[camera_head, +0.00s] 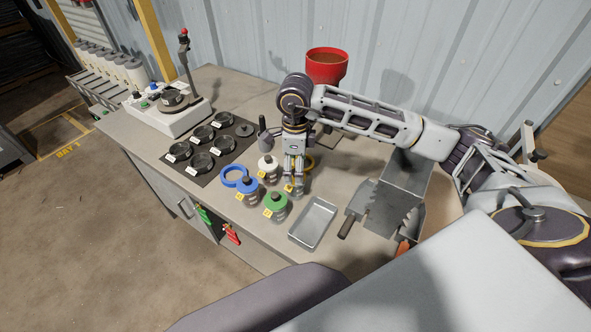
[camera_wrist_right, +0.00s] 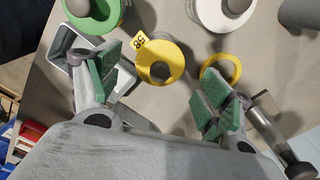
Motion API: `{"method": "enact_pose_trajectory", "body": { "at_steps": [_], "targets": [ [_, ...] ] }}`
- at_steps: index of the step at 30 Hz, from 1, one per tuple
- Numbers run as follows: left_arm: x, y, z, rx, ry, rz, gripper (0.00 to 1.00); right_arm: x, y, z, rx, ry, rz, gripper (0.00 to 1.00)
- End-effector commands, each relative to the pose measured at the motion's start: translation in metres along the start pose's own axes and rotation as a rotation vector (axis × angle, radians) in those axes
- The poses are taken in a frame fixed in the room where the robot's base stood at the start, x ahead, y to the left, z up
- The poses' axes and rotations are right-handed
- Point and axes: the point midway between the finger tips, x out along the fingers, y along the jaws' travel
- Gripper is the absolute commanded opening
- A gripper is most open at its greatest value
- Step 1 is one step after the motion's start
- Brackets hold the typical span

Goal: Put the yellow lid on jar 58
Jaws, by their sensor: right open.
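My right gripper (camera_head: 293,180) points down over the bench with its fingers apart. In the right wrist view the yellow lid (camera_wrist_right: 167,53), a disc with a dark knob, lies between and beyond the green finger pads. A yellow tag "58" sits at its edge, so it appears to be on jar 58 (camera_head: 290,190); the jar body is mostly hidden and I cannot tell how firmly the lid is seated. No finger visibly touches the lid. My left gripper is not in view.
An empty yellow ring (camera_wrist_right: 236,68) lies beside it. Jars with white (camera_head: 267,162), blue (camera_head: 246,185) and green (camera_head: 275,200) lids stand close by, with a blue ring (camera_head: 224,180). A metal tray (camera_head: 305,237) and a grey metal box (camera_head: 405,172) are to the right.

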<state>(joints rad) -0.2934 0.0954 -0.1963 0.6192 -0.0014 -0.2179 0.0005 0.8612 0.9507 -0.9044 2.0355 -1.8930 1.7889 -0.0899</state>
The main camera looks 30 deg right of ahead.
Motion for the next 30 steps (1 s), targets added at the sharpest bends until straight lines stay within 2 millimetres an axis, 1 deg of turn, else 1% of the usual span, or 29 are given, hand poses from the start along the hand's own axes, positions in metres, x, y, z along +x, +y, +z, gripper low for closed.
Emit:
{"method": "enact_pose_trajectory", "body": {
  "at_steps": [1,12,16,22,30],
  "targets": [
    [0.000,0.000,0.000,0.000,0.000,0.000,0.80,-0.007,0.000,0.000,0.000,-0.001,-0.002,0.79],
    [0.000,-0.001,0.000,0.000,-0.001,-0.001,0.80,-0.062,-0.001,0.001,0.000,-0.002,-0.002,0.79],
    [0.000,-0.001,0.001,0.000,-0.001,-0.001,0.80,-0.078,0.000,0.001,-0.001,-0.002,-0.002,0.79],
    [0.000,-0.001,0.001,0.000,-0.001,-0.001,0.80,-0.093,0.000,0.000,-0.001,-0.001,-0.001,0.79],
    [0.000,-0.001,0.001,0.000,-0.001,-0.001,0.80,-0.097,0.000,0.000,-0.001,0.001,0.000,0.79]
  ]
}}
